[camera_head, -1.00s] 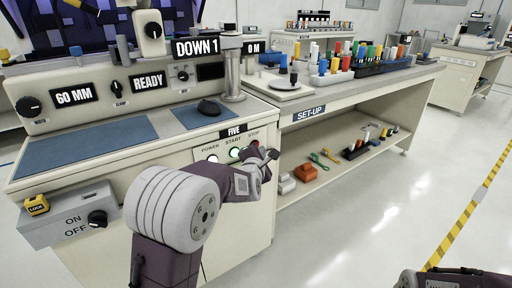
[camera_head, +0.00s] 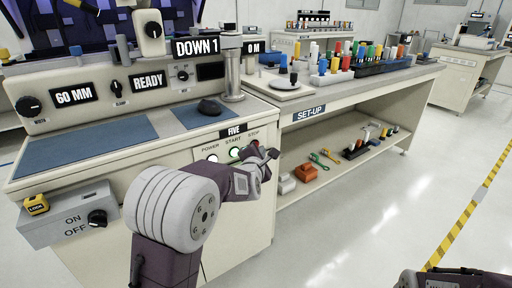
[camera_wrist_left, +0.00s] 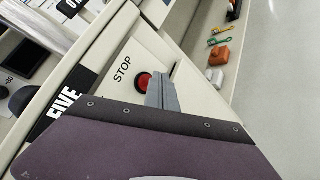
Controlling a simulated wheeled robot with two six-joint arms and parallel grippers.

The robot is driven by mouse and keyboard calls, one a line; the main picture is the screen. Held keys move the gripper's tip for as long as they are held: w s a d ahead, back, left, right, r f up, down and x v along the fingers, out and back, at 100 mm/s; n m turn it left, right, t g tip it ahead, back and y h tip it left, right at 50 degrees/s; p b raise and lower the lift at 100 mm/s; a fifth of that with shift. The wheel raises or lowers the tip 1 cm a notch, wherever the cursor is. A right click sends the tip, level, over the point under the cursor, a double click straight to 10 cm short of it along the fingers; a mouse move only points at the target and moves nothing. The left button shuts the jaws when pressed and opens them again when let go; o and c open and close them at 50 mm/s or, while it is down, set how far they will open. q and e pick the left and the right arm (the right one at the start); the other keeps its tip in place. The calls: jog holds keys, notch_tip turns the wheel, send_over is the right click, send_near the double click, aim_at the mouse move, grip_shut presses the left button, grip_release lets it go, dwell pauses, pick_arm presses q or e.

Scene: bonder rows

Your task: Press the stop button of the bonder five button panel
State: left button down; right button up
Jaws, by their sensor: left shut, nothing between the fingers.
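The five button panel (camera_head: 212,158) is on the front of the bonder cabinet, under a FIVE label, with POWER, START and STOP printed on it. The white power button (camera_head: 212,158) and green start button (camera_head: 234,152) show. The red stop button (camera_wrist_left: 143,82) is clear in the left wrist view, beside the STOP print; in the head view it is mostly hidden by my gripper. My left gripper (camera_head: 271,154) is shut and empty at the panel. In the left wrist view its fingers (camera_wrist_left: 162,93) appear just right of the red button; I cannot tell whether they touch it.
The set-up bench (camera_head: 310,113) stands to the right, with an orange box (camera_head: 305,173) and tools on its lower shelf. A grey ON/OFF box (camera_head: 75,214) juts from the cabinet at left. Floor at right is open, with a yellow striped line (camera_head: 470,212).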

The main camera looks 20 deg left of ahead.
pick_arm(q)
jog(key=shift+w+a, duration=0.2)
jog(key=shift+a, duration=0.1)
jog(key=shift+w+a+b, duration=0.25)
jog(key=shift+a+b, duration=0.1)
jog(key=shift+b, duration=0.2)
dwell(0.4)
dwell(0.3)
jog(key=shift+s+d, duration=0.5)
jog(key=shift+d, duration=0.15)
jog(key=s+d, duration=0.1)
jog(key=d, duration=0.1)
jog(key=s+d, duration=0.2)
jog(key=shift+p, duration=0.4)
dwell(0.4)
